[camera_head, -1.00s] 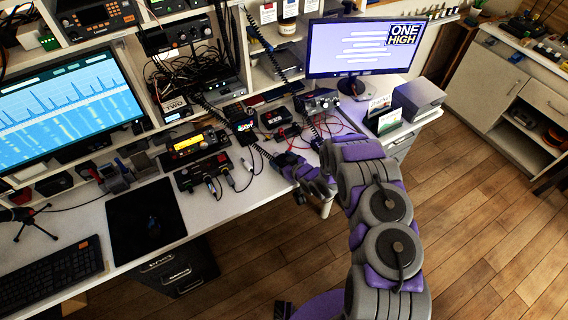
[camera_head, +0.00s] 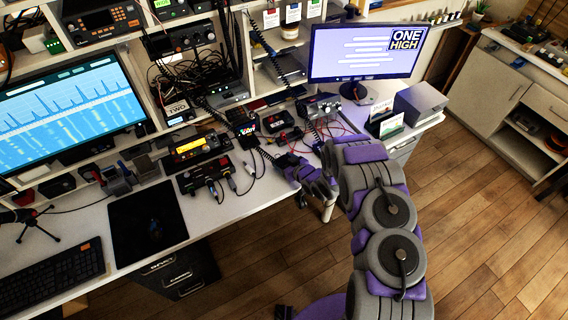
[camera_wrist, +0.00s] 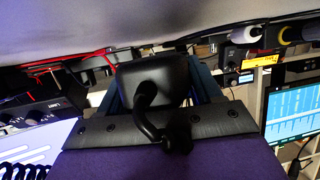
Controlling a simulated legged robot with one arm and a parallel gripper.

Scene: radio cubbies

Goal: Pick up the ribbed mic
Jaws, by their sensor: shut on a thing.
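A black rounded mic (camera_wrist: 152,80) with a thick black curled cord sits between my gripper's blue-grey fingers in the wrist view. Its ribbing does not show clearly. My gripper (camera_head: 286,162) is shut on it, low over the white desk near the front edge in the head view. There the mic is small and mostly hidden by my gripper and purple arm. Whether it touches the desk I cannot tell.
Black coiled cords (camera_head: 262,38) hang from the shelves behind. A radio with an amber display (camera_head: 192,147) and a black box with plugs (camera_head: 203,174) stand left of my gripper. A small grey radio (camera_head: 320,107) stands behind. Open floor (camera_head: 480,235) lies right.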

